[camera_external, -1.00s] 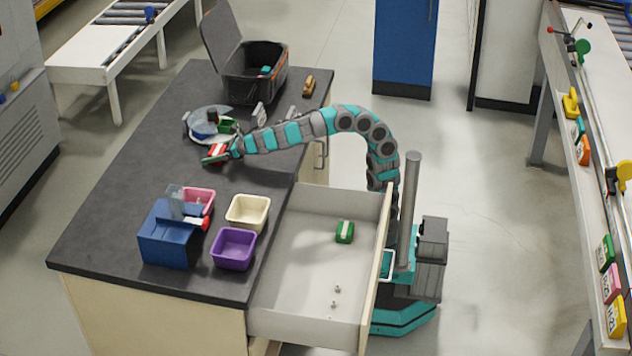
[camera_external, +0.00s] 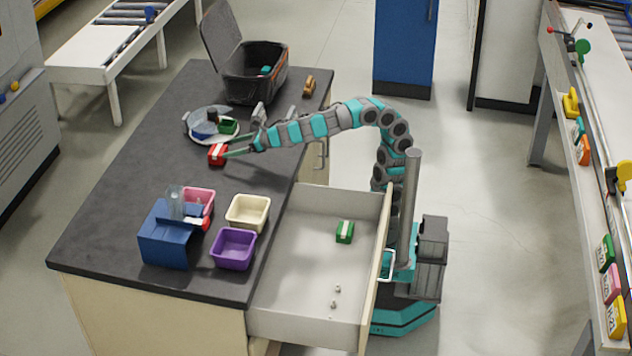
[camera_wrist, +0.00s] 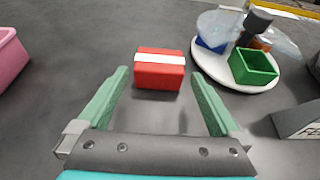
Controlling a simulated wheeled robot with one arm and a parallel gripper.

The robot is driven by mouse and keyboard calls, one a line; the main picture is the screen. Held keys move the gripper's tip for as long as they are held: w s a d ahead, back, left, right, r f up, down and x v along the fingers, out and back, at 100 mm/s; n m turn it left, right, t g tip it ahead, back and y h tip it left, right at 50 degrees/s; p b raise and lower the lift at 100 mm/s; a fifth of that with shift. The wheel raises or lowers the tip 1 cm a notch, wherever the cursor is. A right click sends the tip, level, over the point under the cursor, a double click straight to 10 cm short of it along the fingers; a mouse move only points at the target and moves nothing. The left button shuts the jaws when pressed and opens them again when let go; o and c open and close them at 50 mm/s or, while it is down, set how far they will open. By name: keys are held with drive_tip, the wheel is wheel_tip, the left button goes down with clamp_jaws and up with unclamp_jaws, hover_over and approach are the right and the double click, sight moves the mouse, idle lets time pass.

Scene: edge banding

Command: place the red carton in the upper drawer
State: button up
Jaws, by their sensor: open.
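The red carton (camera_external: 217,155), with a white band across its top, lies on the dark worktop beside the round white tray. In the wrist view the red carton (camera_wrist: 159,75) sits just beyond and between my fingertips. My gripper (camera_external: 237,146) is open, its two green fingers apart on either side in the wrist view (camera_wrist: 158,85), with nothing held. The upper drawer (camera_external: 290,270) is pulled out at the front right of the bench. It holds a green carton (camera_external: 344,232) with a pale band and a few small metal pieces (camera_external: 335,296).
The round white tray (camera_wrist: 272,84) holds a green bin (camera_wrist: 253,68) and a clear cover. Cream (camera_external: 248,211), purple (camera_external: 233,248) and pink (camera_external: 200,197) bins stand by a blue device (camera_external: 168,235). An open dark case (camera_external: 255,80) stands at the back. The worktop's left side is clear.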

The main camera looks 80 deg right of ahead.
drive_tip(key=shift+v, duration=1.35)
